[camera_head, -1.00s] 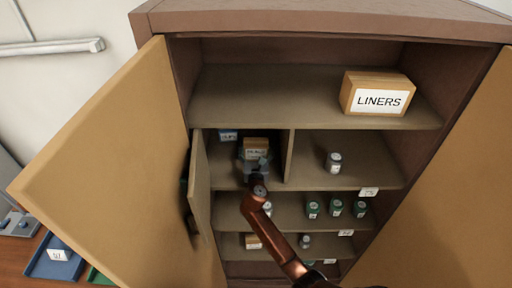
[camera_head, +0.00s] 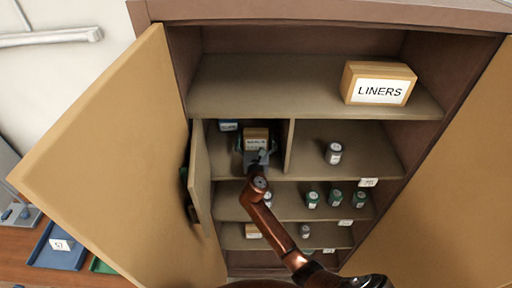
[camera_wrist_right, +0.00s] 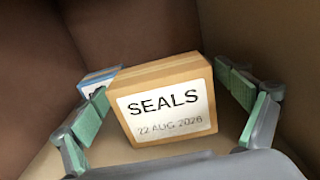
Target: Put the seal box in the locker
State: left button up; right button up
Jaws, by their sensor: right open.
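The seal box (camera_wrist_right: 165,100) is a tan box with a white label reading SEALS and a date. It stands in the small left compartment of the locker (camera_head: 318,90), where it also shows in the head view (camera_head: 256,134). My right gripper (camera_head: 257,158) reaches into this compartment. In the right wrist view its green-padded fingers (camera_wrist_right: 168,115) are spread on either side of the box, with gaps visible, so it is open and not gripping. The box appears to rest on the compartment floor. My left gripper is not in view.
A blue-and-white box (camera_wrist_right: 98,80) stands behind the seal box at left. A small inner door (camera_head: 201,180) hangs open close to my arm. The LINERS box (camera_head: 378,83) is on the top shelf. Several jars (camera_head: 335,198) stand on lower shelves.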

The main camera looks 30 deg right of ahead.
jog(key=b+v, duration=0.1)
jog(key=v, duration=1)
jog(key=shift+s, duration=0.2)
jog(key=shift+f, duration=0.15)
